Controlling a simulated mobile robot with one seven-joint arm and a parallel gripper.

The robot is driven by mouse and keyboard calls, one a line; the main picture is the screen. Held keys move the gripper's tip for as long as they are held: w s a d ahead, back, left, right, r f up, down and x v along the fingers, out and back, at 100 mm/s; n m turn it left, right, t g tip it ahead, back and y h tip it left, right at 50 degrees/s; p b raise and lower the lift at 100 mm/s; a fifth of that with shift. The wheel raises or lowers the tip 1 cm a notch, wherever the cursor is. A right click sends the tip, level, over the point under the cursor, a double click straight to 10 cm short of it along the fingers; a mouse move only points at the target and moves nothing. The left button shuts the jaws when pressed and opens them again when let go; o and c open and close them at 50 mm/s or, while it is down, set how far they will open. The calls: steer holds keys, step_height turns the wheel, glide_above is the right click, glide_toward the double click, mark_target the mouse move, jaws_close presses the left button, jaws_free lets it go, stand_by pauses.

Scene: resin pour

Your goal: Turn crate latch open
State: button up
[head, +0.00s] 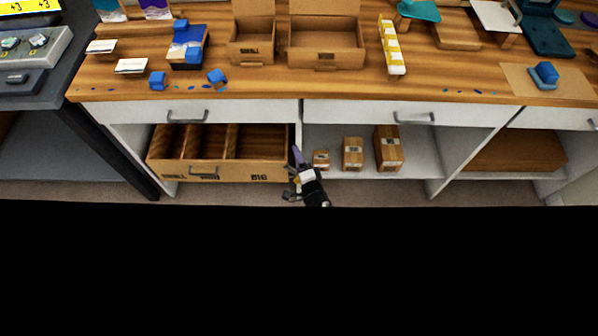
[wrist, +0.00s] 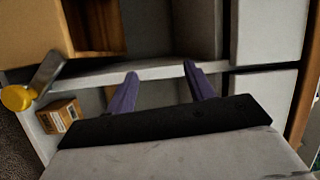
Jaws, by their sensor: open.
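The wooden crate (head: 225,172) sits in the lower left bay under the bench, with divided, open-topped compartments and a printed front. In the wrist view its tan wall (wrist: 28,35) fills the upper left. A grey latch lever with a yellow round knob (wrist: 17,97) stands by the crate's lower corner there. My gripper (wrist: 162,86) is open with nothing between its purple fingers. The latch lies left of both fingers, apart from them. In the head view my gripper is by the crate's right end and hides part of that area; the latch is not clear there.
Small cartons (head: 353,153) stand on the shelf right of my gripper; one carton (wrist: 58,116) shows near the latch in the wrist view. White drawers (head: 200,112) hang above. The wooden bench top (head: 270,84) holds boxes and blue parts. A grey cabinet (head: 62,130) stands at left.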

steer(key=s+a+f+n+g+h+p, duration=0.25)
steer(key=s+f+n+h, duration=0.8)
steer(key=f+n, duration=0.6)
steer(key=shift+n+g+y, duration=0.25)
steer(key=shift+n+g, duration=0.2)
steer(key=shift+n, duration=0.1)
steer(key=shift+a+r+b+x, duration=0.1)
steer(key=shift+r+b+x, duration=0.05)
steer(key=shift+b+x, duration=2.65)
steer(key=shift+a+r+b+x, duration=0.15)
steer(key=shift+b+x, duration=1.8)
steer(key=shift+x, duration=1.65)
steer(key=shift+w, duration=0.15)
steer(key=shift+c, duration=0.4)
jaws_close()
